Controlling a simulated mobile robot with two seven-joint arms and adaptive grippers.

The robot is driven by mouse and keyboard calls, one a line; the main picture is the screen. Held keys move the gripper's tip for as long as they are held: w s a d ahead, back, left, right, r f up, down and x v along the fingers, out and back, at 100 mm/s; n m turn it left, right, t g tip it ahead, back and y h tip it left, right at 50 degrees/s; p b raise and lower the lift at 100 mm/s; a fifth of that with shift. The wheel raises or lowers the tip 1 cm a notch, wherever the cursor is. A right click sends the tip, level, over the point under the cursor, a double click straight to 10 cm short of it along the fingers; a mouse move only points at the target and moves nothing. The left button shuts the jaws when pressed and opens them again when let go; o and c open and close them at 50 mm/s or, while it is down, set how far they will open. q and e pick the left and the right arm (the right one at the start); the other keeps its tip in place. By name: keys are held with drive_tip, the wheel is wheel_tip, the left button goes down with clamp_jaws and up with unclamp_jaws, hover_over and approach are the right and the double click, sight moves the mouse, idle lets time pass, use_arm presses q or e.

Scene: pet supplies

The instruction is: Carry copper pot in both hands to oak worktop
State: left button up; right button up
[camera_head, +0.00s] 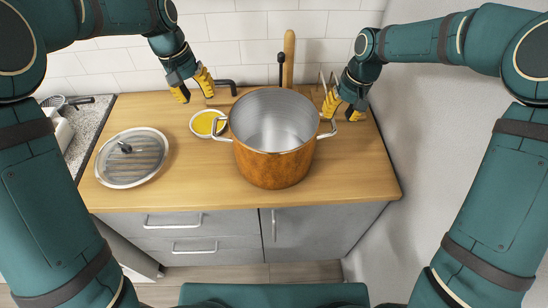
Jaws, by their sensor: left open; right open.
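The copper pot (273,168) stands upright and open on the oak worktop (205,178), with a bare metal inside and a handle on each side. Its left handle (219,130) and right handle (328,127) stick out sideways. My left gripper (196,94) is open, above and behind the left handle, apart from it. My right gripper (342,108) is open, a little above and right of the right handle; I cannot tell whether it touches it. Both grippers have yellow fingers and hold nothing.
A glass lid (131,158) lies on the worktop at left. A shallow dish with yellow contents (207,123) stands close beside the pot's left handle. A wooden rolling-pin-like rod (289,58) stands behind the pot by the tiled wall. A grey wall (440,130) bounds the right; the front worktop is clear.

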wheel_tip(320, 180, up, 7)
drive_tip(key=d, duration=0.1)
drive_tip(key=shift+d, duration=0.15)
use_arm(q)
drive_tip(key=shift+s+f, duration=0.1)
use_arm(e)
drive_tip(key=shift+s+f, duration=0.1)
drive_tip(key=shift+f, duration=0.05)
idle(0.3)
